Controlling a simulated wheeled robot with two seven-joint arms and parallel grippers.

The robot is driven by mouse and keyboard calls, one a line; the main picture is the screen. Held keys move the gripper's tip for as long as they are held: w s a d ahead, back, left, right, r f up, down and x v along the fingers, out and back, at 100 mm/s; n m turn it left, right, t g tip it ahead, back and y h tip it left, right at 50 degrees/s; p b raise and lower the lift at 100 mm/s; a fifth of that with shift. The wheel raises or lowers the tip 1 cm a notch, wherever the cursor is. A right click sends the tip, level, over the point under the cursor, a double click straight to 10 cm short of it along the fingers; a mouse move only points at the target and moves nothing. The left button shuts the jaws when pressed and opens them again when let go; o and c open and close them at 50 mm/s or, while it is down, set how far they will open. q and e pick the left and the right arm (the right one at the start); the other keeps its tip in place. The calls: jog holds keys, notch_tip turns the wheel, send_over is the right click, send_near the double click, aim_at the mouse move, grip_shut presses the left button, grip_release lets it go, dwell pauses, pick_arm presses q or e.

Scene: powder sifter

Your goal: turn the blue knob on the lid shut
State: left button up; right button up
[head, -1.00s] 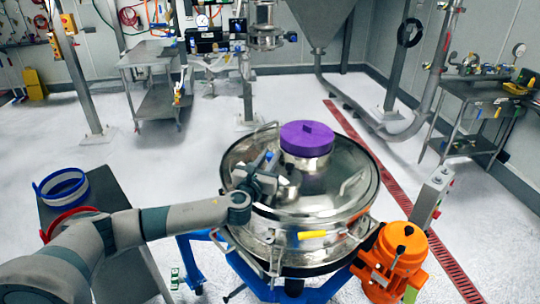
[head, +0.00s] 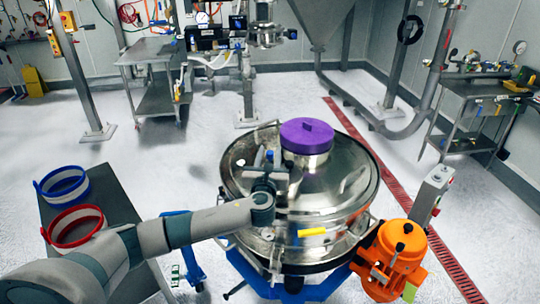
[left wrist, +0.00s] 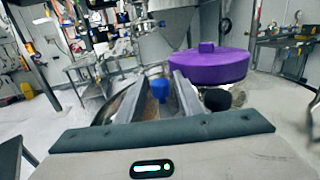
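The blue knob (left wrist: 160,88) stands on the steel lid (head: 335,190) of the round sifter. In the left wrist view it shows between the two fingers of my left gripper (left wrist: 160,95), with visible gaps, so the fingers are open. In the head view my left gripper (head: 269,162) is over the left part of the lid, left of the purple cap, and the knob (head: 270,155) is a small blue spot at its fingertips. I cannot tell whether a finger touches it. My right gripper is not in view.
The purple cap (head: 307,134) rises from the lid close to the gripper's right. A black knob (left wrist: 217,99) is right of the fingers. An orange motor (head: 396,260) sits at the sifter's right. Blue (head: 62,186) and red (head: 76,226) rings lie on a dark table.

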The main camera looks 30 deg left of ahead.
pick_arm(q)
jog(key=shift+s+f, duration=0.1)
dwell(0.3)
jog(key=shift+s+d+f+b, duration=0.1)
jog(key=shift+s+d+b, duration=0.2)
jog(key=shift+s, duration=0.15)
jog(key=b+v, duration=0.5)
jog(key=v, duration=1.1)
jog(key=shift+b, duration=0.3)
jog(key=shift+s+r, duration=0.1)
jog(key=shift+r, duration=0.1)
